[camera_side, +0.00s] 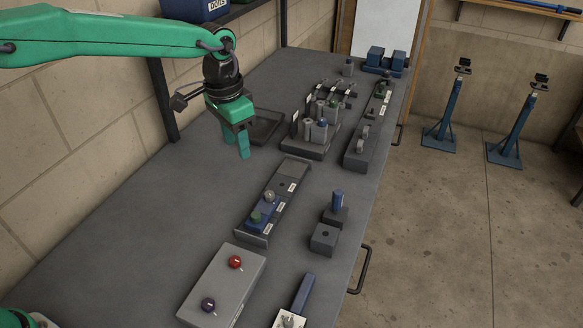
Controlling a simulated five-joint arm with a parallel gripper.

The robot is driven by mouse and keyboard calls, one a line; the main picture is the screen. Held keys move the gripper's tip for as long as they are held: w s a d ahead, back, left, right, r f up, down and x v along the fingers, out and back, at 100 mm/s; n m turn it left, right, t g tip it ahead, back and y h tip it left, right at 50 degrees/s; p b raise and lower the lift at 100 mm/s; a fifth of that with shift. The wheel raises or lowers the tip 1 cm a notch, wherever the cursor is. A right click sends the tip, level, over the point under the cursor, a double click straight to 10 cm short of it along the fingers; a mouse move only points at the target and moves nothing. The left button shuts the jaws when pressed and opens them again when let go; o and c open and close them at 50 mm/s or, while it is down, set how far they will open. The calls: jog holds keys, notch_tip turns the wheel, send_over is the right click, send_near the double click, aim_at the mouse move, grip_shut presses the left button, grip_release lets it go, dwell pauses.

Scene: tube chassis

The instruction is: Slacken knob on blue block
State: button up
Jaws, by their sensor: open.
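A blue block (262,209) sits toward the near end of a long dark rail (290,173) on the bench. My gripper (237,150) points down above the bench, behind and to the left of the rail's far end. Its two green fingers are apart with nothing between them. It is clear of the block and both knobs.
A grey box (222,287) with a red and a dark knob stands in front. A blue cylinder (337,200) on a dark block is to the right. A rack of cylinders (310,142) stands beyond the rail. A dark tray (265,127) lies behind my gripper. The bench's left side is clear.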

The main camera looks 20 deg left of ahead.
jog(key=m+g, duration=0.1)
send_over(269, 193)
notch_tip(269, 193, down, 6)
jog(key=shift+d+f, duration=0.1)
jog(key=shift+f, duration=0.1)
jog(key=shift+f, duration=0.1)
jog(key=shift+f, duration=3.8)
jog(key=shift+c, duration=0.2)
grip_shut()
